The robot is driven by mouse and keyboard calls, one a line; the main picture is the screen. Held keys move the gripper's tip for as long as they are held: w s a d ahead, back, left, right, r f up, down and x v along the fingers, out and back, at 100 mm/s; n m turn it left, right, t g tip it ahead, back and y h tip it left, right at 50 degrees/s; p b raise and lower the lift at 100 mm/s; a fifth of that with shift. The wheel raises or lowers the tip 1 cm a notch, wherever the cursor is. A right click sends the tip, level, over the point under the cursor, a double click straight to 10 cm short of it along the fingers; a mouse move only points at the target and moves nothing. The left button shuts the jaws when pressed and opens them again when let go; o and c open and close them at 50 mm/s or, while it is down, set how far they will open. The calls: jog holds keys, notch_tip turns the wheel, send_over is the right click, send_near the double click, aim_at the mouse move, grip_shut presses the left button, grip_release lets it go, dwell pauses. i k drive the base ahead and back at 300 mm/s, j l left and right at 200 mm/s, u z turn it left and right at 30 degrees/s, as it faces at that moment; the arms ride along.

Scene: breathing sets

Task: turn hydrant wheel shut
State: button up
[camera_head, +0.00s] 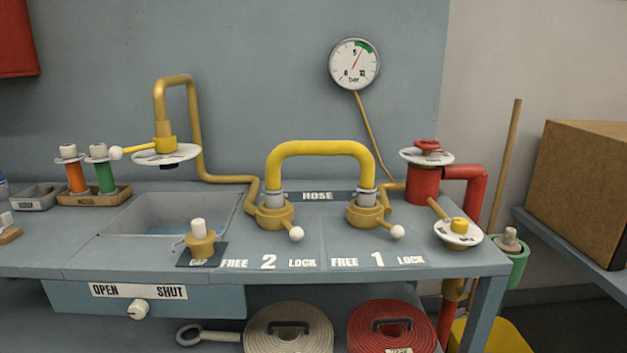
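The hydrant (423,185) is a red upright cylinder at the right end of the bench, with a red pipe leaving its right side. A small red wheel (428,146) sits on its top, above a white marked disc (427,157). The marks on the disc are too small to read, so I cannot tell the wheel's setting. My gripper is not in view, and nothing stands in front of the wheel.
A yellow hose (320,149) arches between two brass couplings left of the hydrant. A yellow-knobbed valve (458,231) sits at the bench's front right corner. A pressure gauge (355,64) hangs on the wall. A brown box (582,185) stands on a shelf at right.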

aim_at(425, 144)
jog(key=i+l+z, duration=0.1)
jog(key=i+z, duration=0.35)
jog(key=z, duration=1.2)
